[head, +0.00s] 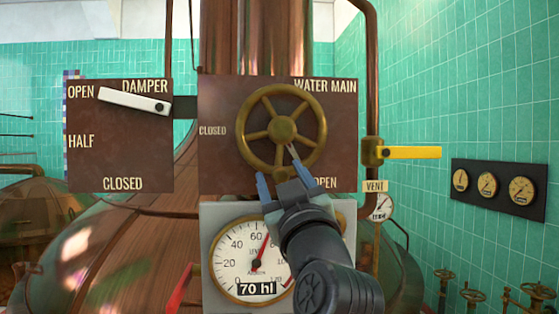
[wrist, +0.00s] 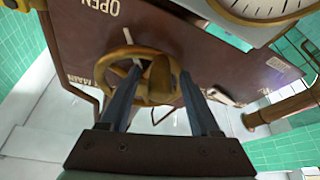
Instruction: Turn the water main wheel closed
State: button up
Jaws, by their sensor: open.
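The water main wheel (head: 281,91) is a brass handwheel with several spokes and a round hub, on a brown plate (head: 345,115) lettered WATER MAIN. CLOSED is lettered to its left and OPEN at its lower right. A thin pale mark (head: 291,150) shows below the hub, slanting down right toward OPEN. My gripper (head: 284,177) is open at the wheel's lower rim, with its blue-grey fingers apart. In the wrist view the gripper (wrist: 158,74) has its fingers either side of the wheel's hub (wrist: 160,75). I cannot tell whether they touch the wheel.
A damper plate (head: 85,165) with a white lever (head: 133,101) near OPEN is at left. A gauge (head: 232,255) reading 70 hl is below the wheel. A yellow-handled vent valve (head: 410,152) is close at right. Further right, a dial panel (head: 499,205) hangs on green tiles.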

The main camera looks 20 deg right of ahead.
jog(key=shift+w+d+r, duration=0.1)
jog(key=shift+w, duration=0.5)
jog(key=shift+s, duration=0.1)
grip_shut()
dwell(1.0)
